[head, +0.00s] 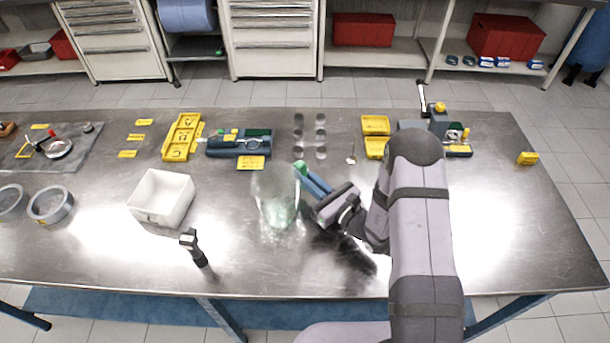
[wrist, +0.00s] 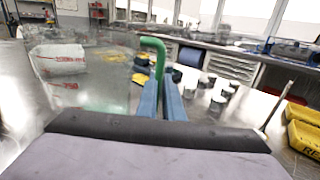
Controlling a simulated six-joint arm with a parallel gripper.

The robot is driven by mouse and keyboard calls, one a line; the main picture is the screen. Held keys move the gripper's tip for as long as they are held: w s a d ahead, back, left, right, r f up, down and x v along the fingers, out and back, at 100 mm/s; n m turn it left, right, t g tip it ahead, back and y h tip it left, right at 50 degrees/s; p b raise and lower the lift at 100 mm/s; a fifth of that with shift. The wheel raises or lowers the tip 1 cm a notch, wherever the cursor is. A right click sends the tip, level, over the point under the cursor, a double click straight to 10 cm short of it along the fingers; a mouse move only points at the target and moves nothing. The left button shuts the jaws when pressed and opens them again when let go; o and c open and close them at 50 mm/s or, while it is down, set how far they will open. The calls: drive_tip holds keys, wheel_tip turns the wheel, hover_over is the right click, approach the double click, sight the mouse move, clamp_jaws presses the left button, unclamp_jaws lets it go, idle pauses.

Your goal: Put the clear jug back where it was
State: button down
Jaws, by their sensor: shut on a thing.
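The clear jug (head: 275,203) is see-through with a faint green tint and stands upright at the middle of the metal table, or just above it; I cannot tell which. Its green handle (head: 300,167) is on its right side. My gripper (head: 308,178) reaches in from the right and its blue fingers are shut on the handle. In the wrist view the jug (wrist: 85,85), with red volume marks, fills the left side. The green handle (wrist: 155,48) rises between my blue fingers (wrist: 162,98). The jug's base is hard to make out against the shiny table.
A white bin (head: 161,199) stands left of the jug, and a black handheld tool (head: 194,248) stands in front. The table's front centre is clear.

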drive_tip(key=shift+f, duration=0.15)
drive_tip(key=c, duration=1.9)
unclamp_jaws()
drive_tip(key=shift+d+r, duration=0.1)
drive_tip(key=shift+r, duration=0.1)
drive_tip(key=b+v, duration=0.2)
drive_tip(key=v, duration=0.3)
drive_tip(key=shift+s+d+f+b, duration=0.15)
drive_tip(key=shift+s+d+b, duration=0.15)
drive_tip(key=shift+b, duration=0.05)
drive_tip(key=shift+v, duration=0.8)
drive_tip(key=shift+a, duration=0.1)
